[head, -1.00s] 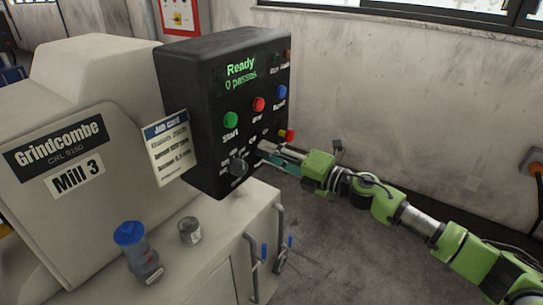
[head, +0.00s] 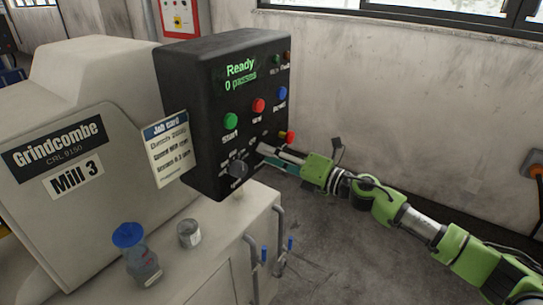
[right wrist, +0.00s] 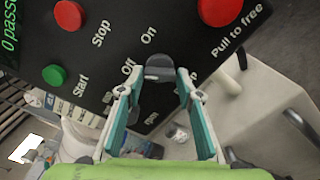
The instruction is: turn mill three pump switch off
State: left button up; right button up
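The black control panel (head: 210,110) of Mill 3 stands on the machine, its screen reading "Ready" and "0 passes". In the right wrist view a small grey switch (right wrist: 160,68) sits on the panel near the labels "On" and "Off". My right gripper (right wrist: 157,83) is open, with its teal-padded fingers on either side of this switch and gaps beside it. Which way the switch points is hard to tell. In the head view my right gripper (head: 266,153) is at the panel's lower right and hides the switch. My left gripper is not in view.
Green (head: 230,121), red (head: 258,106) and blue (head: 281,93) buttons sit above the gripper. A red knob by "Pull to free" (right wrist: 219,10) is close on the right. A dark rotary knob (head: 238,169) is lower left. A job card (head: 168,147) hangs beside the panel.

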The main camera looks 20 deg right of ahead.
jog(key=shift+o, duration=0.6)
jog(key=v, duration=1.2)
